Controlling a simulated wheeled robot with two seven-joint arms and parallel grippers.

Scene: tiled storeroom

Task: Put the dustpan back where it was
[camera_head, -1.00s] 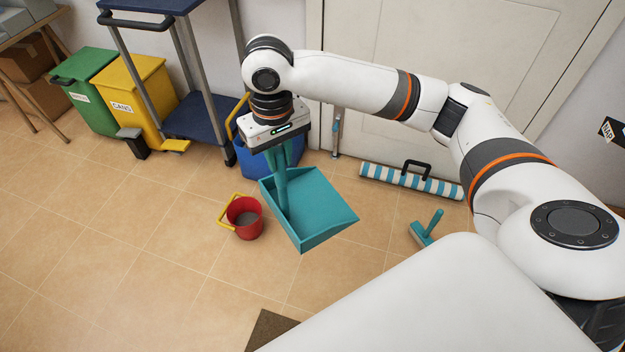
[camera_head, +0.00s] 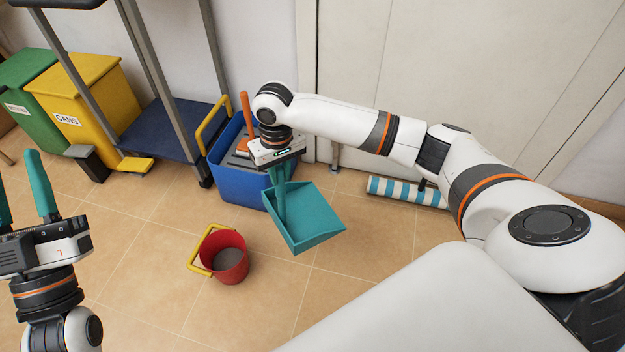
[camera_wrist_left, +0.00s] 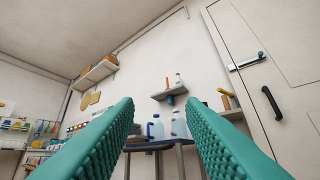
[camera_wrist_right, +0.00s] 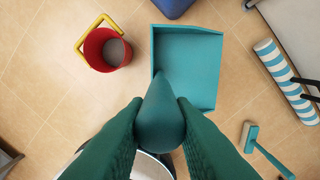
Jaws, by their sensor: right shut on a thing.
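The teal dustpan (camera_head: 310,228) hangs from my right gripper (camera_head: 280,172), its pan tilted and facing up above the floor. In the right wrist view the dustpan (camera_wrist_right: 190,75) shows beyond its handle, and the right gripper (camera_wrist_right: 158,120) has both teal fingers shut on that handle. My left gripper (camera_head: 22,195) is raised at the left edge of the head view. In the left wrist view the left gripper (camera_wrist_left: 160,140) is open and empty, its fingers wide apart and pointing toward the wall and shelves.
A red bucket (camera_head: 231,262) stands on the floor left of the dustpan. A blue mop bucket (camera_head: 236,182) stands behind it, beside the trolley (camera_head: 175,128). A striped roll (camera_head: 408,191) lies by the door. A teal brush (camera_wrist_right: 251,138) lies on the floor. Yellow and green bins stand far left.

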